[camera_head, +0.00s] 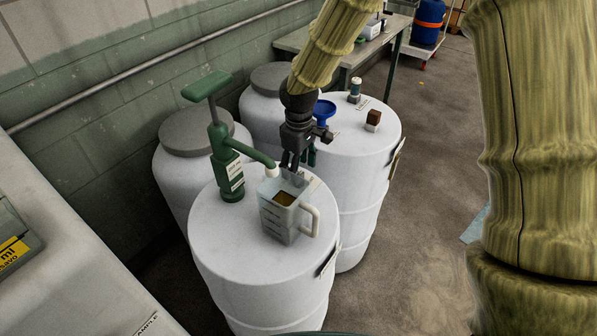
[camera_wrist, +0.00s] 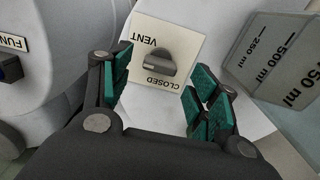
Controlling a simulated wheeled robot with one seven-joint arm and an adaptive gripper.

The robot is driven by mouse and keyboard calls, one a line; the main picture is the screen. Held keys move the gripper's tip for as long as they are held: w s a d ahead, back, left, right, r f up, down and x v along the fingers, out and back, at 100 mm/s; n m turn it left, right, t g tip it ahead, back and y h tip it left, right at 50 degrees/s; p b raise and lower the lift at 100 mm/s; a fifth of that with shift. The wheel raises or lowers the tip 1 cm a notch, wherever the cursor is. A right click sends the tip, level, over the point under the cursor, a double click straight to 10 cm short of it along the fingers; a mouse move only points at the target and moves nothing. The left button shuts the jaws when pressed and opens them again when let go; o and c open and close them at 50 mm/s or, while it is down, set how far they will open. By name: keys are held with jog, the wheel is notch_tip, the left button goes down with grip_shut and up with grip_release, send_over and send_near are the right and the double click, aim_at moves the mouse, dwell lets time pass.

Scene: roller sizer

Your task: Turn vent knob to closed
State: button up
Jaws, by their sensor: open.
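The vent knob (camera_wrist: 155,62) is a small grey knob on a cream plate (camera_wrist: 183,43) in the wrist view. The plate reads VENT and CLOSED, upside down. The knob's grip lies roughly crosswise in the picture; I cannot tell exactly which end is its pointer. My gripper (camera_wrist: 158,80) is open, with a green-padded finger on either side of the knob and a gap to each. No contact shows. In the head view my gripper (camera_head: 291,162) points down over the front white drum (camera_head: 230,255), just behind the jug. The knob is hidden or too small to make out there.
A clear measuring jug (camera_head: 279,222) with brown contents and a white handle stands close beside my gripper, also in the wrist view (camera_wrist: 270,62). A green hand pump (camera_head: 227,165) reaches its spout over it. A second drum (camera_head: 352,165) behind carries a blue funnel (camera_head: 324,109).

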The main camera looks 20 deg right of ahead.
jog(key=shift+f, duration=1.5)
jog(key=c, duration=1)
